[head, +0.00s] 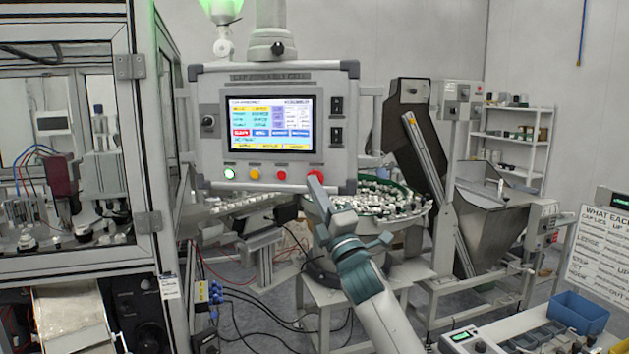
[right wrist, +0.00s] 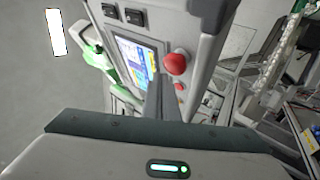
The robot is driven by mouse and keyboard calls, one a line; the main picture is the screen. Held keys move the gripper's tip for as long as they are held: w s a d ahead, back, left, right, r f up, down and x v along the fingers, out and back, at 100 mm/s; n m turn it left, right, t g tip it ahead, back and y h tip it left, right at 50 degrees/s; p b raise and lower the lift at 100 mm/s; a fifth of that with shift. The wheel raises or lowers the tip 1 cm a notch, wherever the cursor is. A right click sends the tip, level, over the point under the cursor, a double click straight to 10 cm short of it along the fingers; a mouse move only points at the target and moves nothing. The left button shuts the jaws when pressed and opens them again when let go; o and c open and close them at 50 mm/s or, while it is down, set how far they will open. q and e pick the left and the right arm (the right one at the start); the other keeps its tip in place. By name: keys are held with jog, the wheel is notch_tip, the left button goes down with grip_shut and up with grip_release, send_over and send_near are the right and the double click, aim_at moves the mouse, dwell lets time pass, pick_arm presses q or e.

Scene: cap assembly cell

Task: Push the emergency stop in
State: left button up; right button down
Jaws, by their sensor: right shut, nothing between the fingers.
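The control panel (head: 275,125) hangs in the middle of the head view with a lit screen. The emergency stop (head: 316,175) is the large red mushroom button at its lower right corner, partly hidden by my gripper. It shows clearly in the right wrist view (right wrist: 175,63) and stands out from the panel face. My right gripper (head: 315,186) is shut and empty, its fingertips in front of and just below the button. In the right wrist view the closed fingers (right wrist: 157,82) lie beside the button; I cannot tell whether they touch it. My left gripper is not in view.
A white button (head: 229,174), a yellow button (head: 254,174) and a smaller red button (head: 281,175) sit in the same row. A round feeder bowl (head: 385,208) full of caps stands behind the panel. A framed machine enclosure (head: 148,120) stands at left.

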jog(key=shift+w, duration=0.15)
dwell(0.5)
jog(key=shift+w+d, duration=0.1)
jog(key=shift+w, duration=0.2)
jog(key=shift+w+r+b, duration=0.1)
jog(key=shift+w+b, duration=0.25)
jog(key=shift+w, duration=0.05)
dwell(1.0)
jog(key=shift+s, duration=0.8)
jog(key=shift+s, duration=0.1)
jog(key=shift+s+a+p, duration=0.25)
jog(key=shift+s+p, duration=0.3)
jog(key=shift+s, duration=0.65)
jog(key=shift+s+a+p, duration=0.25)
jog(key=shift+s+p, duration=0.25)
jog(key=shift+s, duration=0.7)
jog(key=shift+w+f, duration=0.1)
jog(key=shift+f, duration=0.15)
